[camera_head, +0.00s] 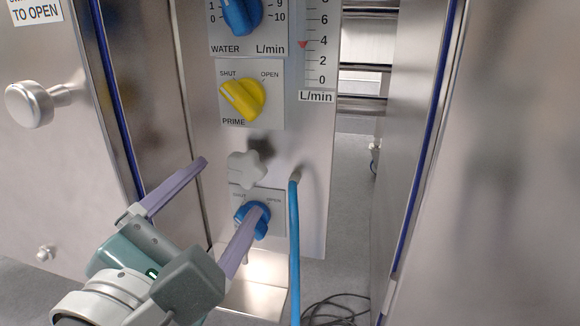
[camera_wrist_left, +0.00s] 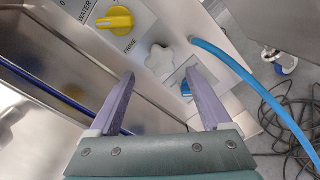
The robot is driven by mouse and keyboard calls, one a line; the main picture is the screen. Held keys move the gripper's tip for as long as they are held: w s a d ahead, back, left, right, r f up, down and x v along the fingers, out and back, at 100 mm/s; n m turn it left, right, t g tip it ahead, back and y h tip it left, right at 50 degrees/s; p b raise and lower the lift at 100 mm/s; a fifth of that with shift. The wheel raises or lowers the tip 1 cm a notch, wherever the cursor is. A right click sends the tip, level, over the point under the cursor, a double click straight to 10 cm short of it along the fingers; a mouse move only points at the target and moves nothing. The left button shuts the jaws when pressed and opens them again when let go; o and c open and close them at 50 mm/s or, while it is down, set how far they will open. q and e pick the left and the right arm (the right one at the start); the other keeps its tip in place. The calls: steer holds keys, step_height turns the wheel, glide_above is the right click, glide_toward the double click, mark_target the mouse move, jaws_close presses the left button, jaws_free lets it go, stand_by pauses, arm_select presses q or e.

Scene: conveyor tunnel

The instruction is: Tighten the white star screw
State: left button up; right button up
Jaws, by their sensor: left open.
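The white star screw (camera_head: 247,169) sits on the light panel, below the yellow PRIME knob and above a blue knob. It also shows in the left wrist view (camera_wrist_left: 160,60), just beyond the fingertips and between their lines. My left gripper (camera_head: 232,184) is open and empty, with its two purple fingers spread wide. In the head view one fingertip is left of the screw and the other overlaps the blue knob below it. In the wrist view my left gripper (camera_wrist_left: 160,75) points toward the screw, apparently without touching it. My right gripper is in neither view.
The yellow PRIME knob (camera_head: 242,99) and a blue WATER knob (camera_head: 241,14) are above. The lower blue knob (camera_head: 252,219) is partly hidden by a finger. A blue hose (camera_head: 294,250) hangs right of the screw. Metal door edges flank the panel; dark cables (camera_head: 330,311) lie on the floor.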

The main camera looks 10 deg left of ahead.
mark_target(243, 173)
arm_select(q)
steer(key=w, duration=0.4)
steer(key=shift+w+d, duration=0.25)
steer(key=shift+w, duration=0.8)
steer(key=shift+c, duration=0.4)
jaws_close()
